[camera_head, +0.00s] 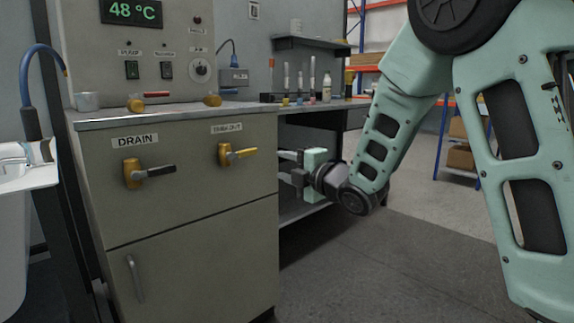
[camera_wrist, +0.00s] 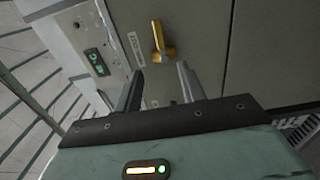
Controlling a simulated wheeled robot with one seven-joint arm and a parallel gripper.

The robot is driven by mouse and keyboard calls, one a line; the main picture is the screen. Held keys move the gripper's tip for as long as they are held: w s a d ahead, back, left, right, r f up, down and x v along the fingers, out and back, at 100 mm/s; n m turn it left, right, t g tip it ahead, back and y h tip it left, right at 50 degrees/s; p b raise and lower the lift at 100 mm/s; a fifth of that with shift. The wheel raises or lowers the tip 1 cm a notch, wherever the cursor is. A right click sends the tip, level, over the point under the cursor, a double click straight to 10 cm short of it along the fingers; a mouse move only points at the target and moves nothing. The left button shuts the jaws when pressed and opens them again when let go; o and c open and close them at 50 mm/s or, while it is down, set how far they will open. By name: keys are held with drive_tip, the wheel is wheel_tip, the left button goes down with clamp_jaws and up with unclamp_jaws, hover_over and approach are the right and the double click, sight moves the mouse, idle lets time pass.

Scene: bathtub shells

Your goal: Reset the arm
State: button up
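My arm reaches in from the right in the head view. My gripper (camera_head: 285,167) is at the right edge of the grey cabinet, pointing left. In the wrist view its two fingers (camera_wrist: 160,82) stand apart with nothing between them. A yellow valve handle (camera_wrist: 162,42) shows beyond the fingertips, apart from them; I cannot tell for sure which valve it is. In the head view the right yellow valve handle (camera_head: 232,154) is left of my gripper, and the DRAIN valve handle (camera_head: 140,174) is farther left.
The grey cabinet (camera_head: 190,262) fills the left, with a 48 °C display (camera_head: 131,12) above. Bottles (camera_head: 326,88) stand on the counter behind my gripper. A white tub edge (camera_head: 25,180) is at far left. The floor (camera_head: 340,265) in front is clear.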

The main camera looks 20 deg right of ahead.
idle(0.5)
drive_tip(key=s+a+f+m+g+h, duration=0.2)
drive_tip(key=s+a+f+m+g, duration=0.65)
drive_tip(key=s+a, duration=0.35)
drive_tip(key=s+a+f+m+g+h+p, duration=0.1)
drive_tip(key=s+a+f+m+g, duration=0.2)
drive_tip(key=s, duration=0.9)
drive_tip(key=s+f+m+g+h, duration=0.25)
drive_tip(key=s+g, duration=0.25)
drive_tip(key=s, duration=0.8)
wheel_tip(320, 180, up, 39)
drive_tip(key=p, duration=3.8)
drive_tip(key=shift+s+f+g, duration=0.15)
drive_tip(key=shift+s+g, duration=0.05)
drive_tip(key=shift+g, duration=0.15)
